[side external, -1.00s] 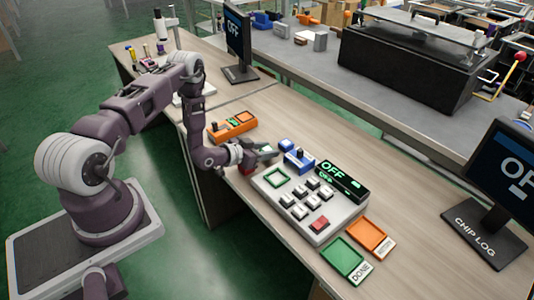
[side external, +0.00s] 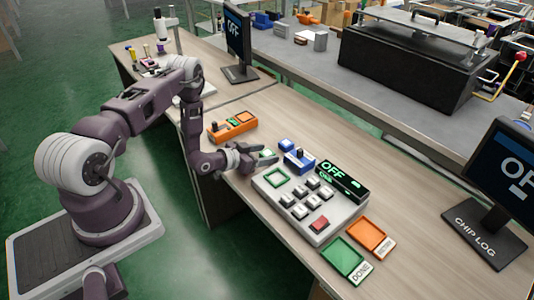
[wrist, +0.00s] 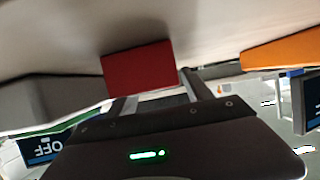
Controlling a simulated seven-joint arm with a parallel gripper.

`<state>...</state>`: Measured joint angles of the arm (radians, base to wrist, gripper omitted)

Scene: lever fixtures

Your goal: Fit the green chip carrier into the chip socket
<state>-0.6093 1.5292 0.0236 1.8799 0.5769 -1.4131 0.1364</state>
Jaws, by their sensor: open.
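The chip socket (side external: 277,178) is a green-rimmed square at the upper left of the grey panel, and looks empty. My gripper (side external: 262,155) is open above the table, beyond the panel's upper left corner. A small pale green piece (side external: 268,154), likely the chip carrier, shows at its fingertips; I cannot tell whether the fingers touch it. In the wrist view my gripper's fingers (wrist: 160,97) are apart, with a dark red block (wrist: 140,68) just past them. No green carrier is clear in the wrist view.
The grey panel (side external: 262,195) carries several keys, a red button (side external: 320,224) and an OFF display (side external: 340,180). A blue fixture (side external: 297,158) stands close right of my gripper, an orange fixture (side external: 232,127) behind. Green (side external: 343,262) and orange (side external: 370,237) trays lie in front.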

